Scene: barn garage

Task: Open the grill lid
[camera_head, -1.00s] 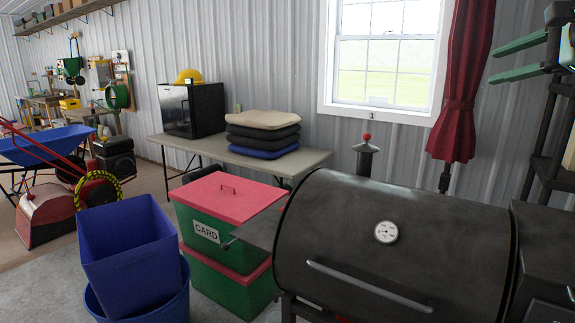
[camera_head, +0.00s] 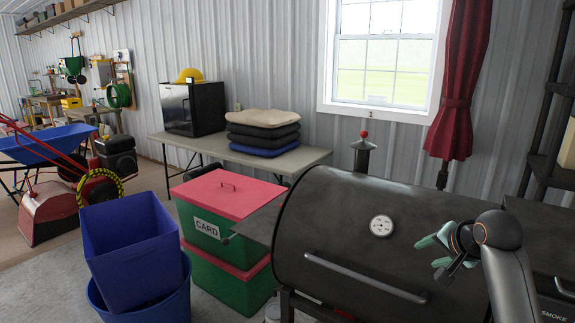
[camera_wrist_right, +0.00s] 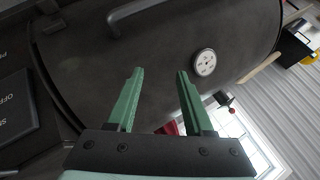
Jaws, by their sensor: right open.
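The black barrel-shaped grill lid (camera_head: 335,230) is shut, with a round white gauge (camera_head: 381,226) on its front. Its long grey handle (camera_head: 365,278) runs along the lower front. My right gripper (camera_head: 432,248) is in front of the lid's right part, above and to the right of the handle. In the right wrist view, the two green fingers (camera_wrist_right: 160,80) are apart with nothing between them. The lid (camera_wrist_right: 155,60) fills the space beyond them, and the handle (camera_wrist_right: 130,10) shows at the top. My left gripper is not in view.
A side shelf (camera_head: 255,222) joins the grill's left end. Green bins with red lids (camera_head: 228,194) and blue bins (camera_head: 130,245) stand left of it. A table (camera_head: 312,157) with cushions is behind. A dark smoker box (camera_head: 555,240) adjoins on the right.

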